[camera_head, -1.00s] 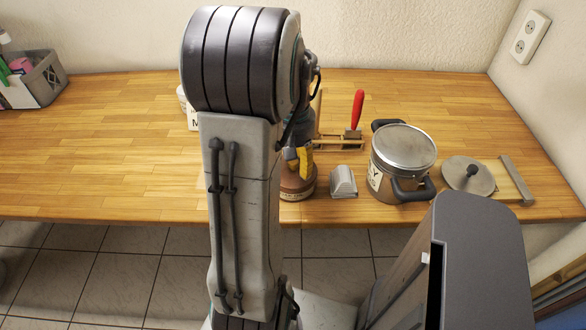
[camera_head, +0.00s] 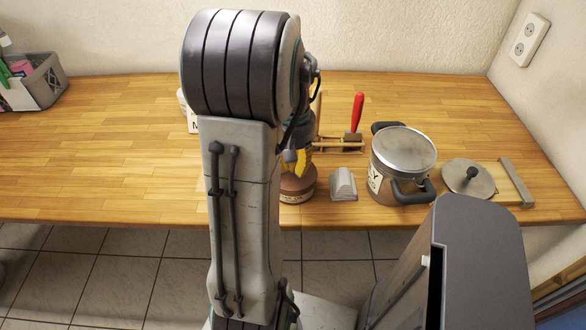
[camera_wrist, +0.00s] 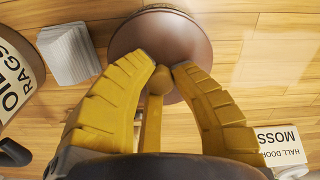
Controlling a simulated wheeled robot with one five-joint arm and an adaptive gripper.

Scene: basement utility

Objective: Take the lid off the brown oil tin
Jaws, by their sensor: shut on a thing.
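The brown oil tin (camera_head: 297,197) stands near the front edge of the bench, partly hidden behind my arm. Its round brown lid (camera_wrist: 160,36) fills the upper middle of the wrist view and also shows in the head view (camera_head: 292,183). A small knob (camera_wrist: 156,82) on the lid lies between my yellow fingers. My gripper (camera_wrist: 166,68) is over the lid with its fingers closed on the knob; it is mostly hidden by my arm in the head view (camera_head: 297,162). I cannot tell whether there is a gap between lid and tin.
A grey ridged block (camera_head: 342,184) stands close right of the tin. Beyond it are a steel pot labelled oily rags (camera_head: 403,150), a round knobbed disc (camera_head: 468,176) and a red-handled tool (camera_head: 357,112). A grey caddy (camera_head: 42,80) is far left.

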